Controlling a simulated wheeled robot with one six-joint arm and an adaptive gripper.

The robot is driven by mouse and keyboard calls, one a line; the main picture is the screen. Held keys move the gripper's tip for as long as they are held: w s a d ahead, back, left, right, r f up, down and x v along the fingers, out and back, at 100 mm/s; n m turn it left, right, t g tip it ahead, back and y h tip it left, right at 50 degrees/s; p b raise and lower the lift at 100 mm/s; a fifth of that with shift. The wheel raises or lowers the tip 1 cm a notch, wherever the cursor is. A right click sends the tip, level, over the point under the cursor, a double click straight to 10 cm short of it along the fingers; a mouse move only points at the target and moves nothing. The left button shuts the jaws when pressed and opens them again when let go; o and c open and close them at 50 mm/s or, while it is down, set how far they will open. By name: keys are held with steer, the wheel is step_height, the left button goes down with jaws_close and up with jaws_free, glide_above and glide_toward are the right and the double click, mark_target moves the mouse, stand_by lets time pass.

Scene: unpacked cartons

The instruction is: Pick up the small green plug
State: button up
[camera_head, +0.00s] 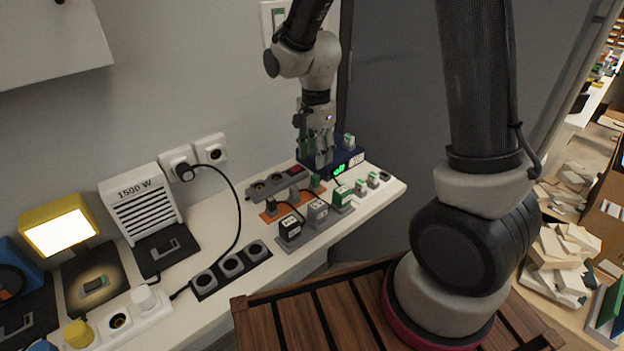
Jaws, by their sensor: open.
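Several small green-and-white pieces stand at the right end of the white worktop, and I cannot tell for sure which one is the small green plug. One green-topped plug (349,140) stands at the back, on a dark blue box (350,164) with a lit green display. A larger green-and-white block (342,196) stands in front of the box, with a smaller green-topped piece (361,187) beside it. My gripper (318,160) is open and points down over the left part of the blue box, left of the back plug. Whether its fingertips touch anything is unclear.
Grey plug blocks (317,212), an orange board (291,204) and a grey power strip (270,187) stand close to my gripper. A black socket strip (231,267) and a heater marked 1500 W (142,204) are further left. The wall is close behind.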

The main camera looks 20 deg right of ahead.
mark_target(315, 175)
steer(key=shift+f+m, duration=0.3)
steer(key=shift+f, duration=0.2)
steer(key=f, duration=0.6)
steer(key=shift+s+a+f, duration=0.1)
steer(key=shift+s+f, duration=0.1)
steer(key=shift+f, duration=0.2)
steer(key=c, duration=0.9)
